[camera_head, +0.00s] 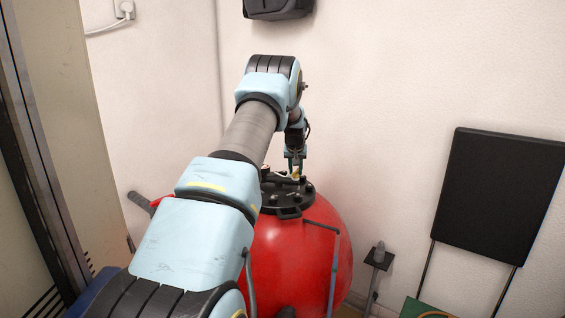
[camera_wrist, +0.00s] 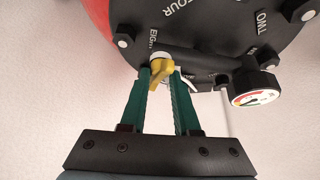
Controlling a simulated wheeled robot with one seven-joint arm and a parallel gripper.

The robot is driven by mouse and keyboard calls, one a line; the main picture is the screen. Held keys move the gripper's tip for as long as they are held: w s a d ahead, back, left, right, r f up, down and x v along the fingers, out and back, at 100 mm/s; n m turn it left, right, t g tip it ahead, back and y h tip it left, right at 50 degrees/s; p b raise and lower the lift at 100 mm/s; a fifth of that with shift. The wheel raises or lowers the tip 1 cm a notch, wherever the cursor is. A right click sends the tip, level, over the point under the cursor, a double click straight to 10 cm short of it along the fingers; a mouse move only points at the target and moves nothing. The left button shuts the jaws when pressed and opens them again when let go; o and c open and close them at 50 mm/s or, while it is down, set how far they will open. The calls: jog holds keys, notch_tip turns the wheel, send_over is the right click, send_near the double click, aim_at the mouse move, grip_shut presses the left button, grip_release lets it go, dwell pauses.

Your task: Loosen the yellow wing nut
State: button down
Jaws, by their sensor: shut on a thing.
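The yellow wing nut (camera_wrist: 160,73) sits at the rim of the black filter lid (camera_wrist: 205,30) in the wrist view. It also shows small in the head view (camera_head: 295,172) on top of the red tank. My gripper (camera_wrist: 163,80) has two green fingers, one on each side of the wing nut, and is shut on it. One wing tilts down and to the left between the fingers. In the head view my gripper (camera_head: 294,160) reaches down onto the lid (camera_head: 290,197) from above. My arm hides the left part of the lid and tank.
The red tank (camera_head: 300,250) stands near the wall. A pressure gauge (camera_wrist: 255,88) is on the lid, right of my gripper. Other bolts with pale nuts (camera_wrist: 304,12) ring the lid. A black panel (camera_head: 500,195) leans at the right wall. A grey-and-red handle (camera_head: 140,202) is at the left.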

aim_at(296, 170)
jog(key=c, duration=0.8)
grip_release()
notch_tip(296, 170, up, 6)
jog(key=p, duration=0.3)
jog(key=d+b+v, duration=0.1)
jog(key=b+v, duration=0.2)
jog(key=v, duration=0.7)
jog(key=s+a+f+g, duration=0.1)
jog(key=s+a+f, duration=0.2)
jog(key=s, duration=1.1)
jog(key=s+a+f+g, duration=0.1)
jog(key=s+a+f, duration=0.2)
jog(key=s, duration=1.1)
jog(key=s+a+f+g, duration=0.2)
jog(key=s+a, duration=0.4)
jog(key=s, duration=0.9)
jog(key=shift+a+f, duration=0.15)
jog(key=shift+f, duration=0.55)
